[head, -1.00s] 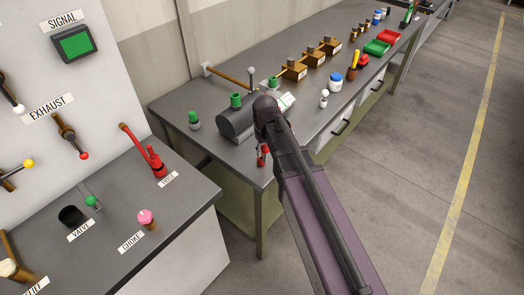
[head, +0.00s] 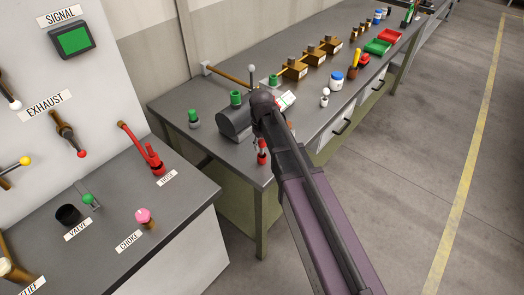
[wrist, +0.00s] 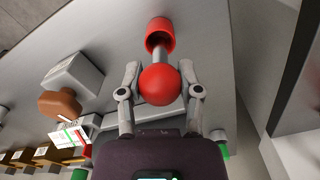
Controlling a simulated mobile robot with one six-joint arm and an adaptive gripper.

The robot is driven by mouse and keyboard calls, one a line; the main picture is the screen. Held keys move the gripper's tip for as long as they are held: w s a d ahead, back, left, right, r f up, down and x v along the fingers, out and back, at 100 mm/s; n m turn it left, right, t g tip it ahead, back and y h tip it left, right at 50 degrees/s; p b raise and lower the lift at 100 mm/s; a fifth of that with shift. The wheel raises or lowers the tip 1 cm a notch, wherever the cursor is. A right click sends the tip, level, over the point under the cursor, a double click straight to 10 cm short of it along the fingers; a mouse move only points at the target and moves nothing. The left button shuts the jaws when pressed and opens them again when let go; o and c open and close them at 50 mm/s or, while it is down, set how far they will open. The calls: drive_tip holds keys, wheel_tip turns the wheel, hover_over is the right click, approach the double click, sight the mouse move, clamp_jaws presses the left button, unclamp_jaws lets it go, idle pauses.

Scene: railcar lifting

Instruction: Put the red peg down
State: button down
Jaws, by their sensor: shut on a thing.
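The red peg (head: 262,158) is near the front left corner of the grey workbench (head: 185,98). In the wrist view the red peg (wrist: 160,85) has a round red head, a pale shaft and a red cylinder at its far end. My gripper (head: 259,146) is above the bench corner, mostly hidden behind my arm in the head view. In the wrist view the fingers of my gripper (wrist: 160,78) are closed in on both sides of the peg, by its head and shaft. I cannot tell whether the peg's lower end touches the bench top.
A grey block (head: 234,124) with a green cylinder (head: 235,98) stands just behind the peg. Another green-topped piece (head: 194,119) stands to its left. A control console (head: 110,190) is at left.

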drive_tip(key=shift+f+b, duration=0.7)
drive_tip(key=shift+f, duration=0.3)
drive_tip(key=shift+f, duration=0.15)
drive_tip(key=shift+c, duration=1.4)
unclamp_jaws()
wheel_tip(320, 180, up, 12)
drive_tip(key=p, duration=1.2)
